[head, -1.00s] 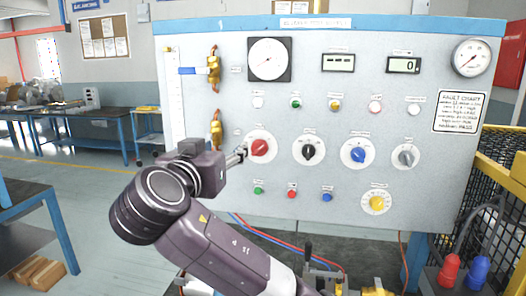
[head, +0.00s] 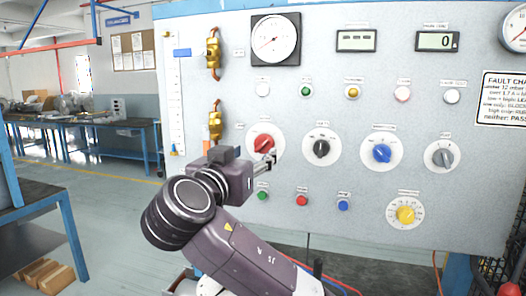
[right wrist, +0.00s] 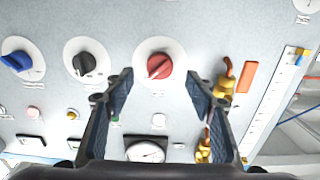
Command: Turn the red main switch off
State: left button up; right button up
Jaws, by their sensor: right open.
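The red main switch (head: 264,143) is a red rotary knob on a round white plate, at the left of the row of large knobs on the grey panel. In the right wrist view, which shows the panel upside down, the red knob (right wrist: 159,65) sits between and beyond my fingertips, its pointer slanting. My right gripper (head: 269,159) is in front of the lower part of the switch plate. In the right wrist view its two fingers (right wrist: 160,82) are spread apart with nothing between them. Contact with the knob does not show. My left gripper is not in view.
A black knob (head: 321,148) and a blue knob (head: 382,153) are to the right of the red one. Brass valves (head: 214,52) are at the upper left. Small coloured buttons (head: 302,200) line the panel below. Open floor lies to the left.

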aim_at(261, 147)
jog(key=p+x, duration=0.1)
jog(key=x, duration=0.5)
jog(key=shift+p, duration=0.3)
jog(key=shift+s, duration=0.1)
jog(key=shift+c, duration=0.4)
jog(key=c, duration=1.1)
jog(key=shift+o, duration=0.2)
